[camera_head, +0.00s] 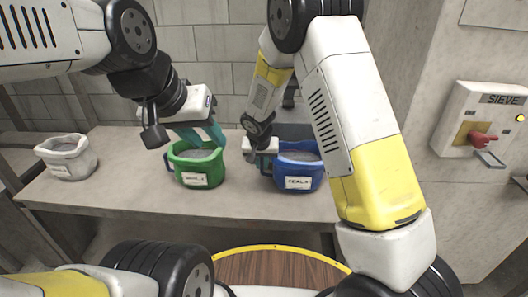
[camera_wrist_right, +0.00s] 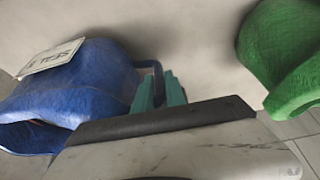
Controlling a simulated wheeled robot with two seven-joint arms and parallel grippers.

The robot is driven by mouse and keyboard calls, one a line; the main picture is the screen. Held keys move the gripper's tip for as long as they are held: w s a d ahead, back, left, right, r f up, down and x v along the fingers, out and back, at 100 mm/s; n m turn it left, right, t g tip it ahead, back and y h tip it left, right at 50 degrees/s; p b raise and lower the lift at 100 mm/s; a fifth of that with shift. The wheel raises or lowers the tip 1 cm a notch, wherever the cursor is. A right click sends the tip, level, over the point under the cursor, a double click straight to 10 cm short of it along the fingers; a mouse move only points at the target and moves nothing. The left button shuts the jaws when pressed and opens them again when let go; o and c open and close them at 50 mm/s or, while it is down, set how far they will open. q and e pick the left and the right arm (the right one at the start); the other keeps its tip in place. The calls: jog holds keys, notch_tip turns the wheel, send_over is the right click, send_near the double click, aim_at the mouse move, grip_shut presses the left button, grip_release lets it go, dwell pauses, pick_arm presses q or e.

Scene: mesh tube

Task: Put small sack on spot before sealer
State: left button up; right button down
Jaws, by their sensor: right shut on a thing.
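A blue sack (camera_head: 299,169) with a white label stands on the bench. It also shows in the right wrist view (camera_wrist_right: 75,85), close up. My right gripper (camera_head: 264,148) is shut on its loop handle, at the sack's left side; the teal fingers show at the handle in the wrist view (camera_wrist_right: 160,92). A green sack (camera_head: 196,168) stands to the left, with its own label. My left gripper (camera_head: 203,136) is above its rim, teal fingers spread apart; I cannot tell whether they touch it. A white sack (camera_head: 68,158) stands at the far left. I cannot pick out the sealer.
The bench (camera_head: 110,203) is clear between the white and green sacks and along its front. A wall box marked SIEVE (camera_head: 482,125) with a red handle is at the right. A round wooden top with a yellow rim (camera_head: 270,265) is nearest me.

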jog(key=c, duration=1.3)
grip_release()
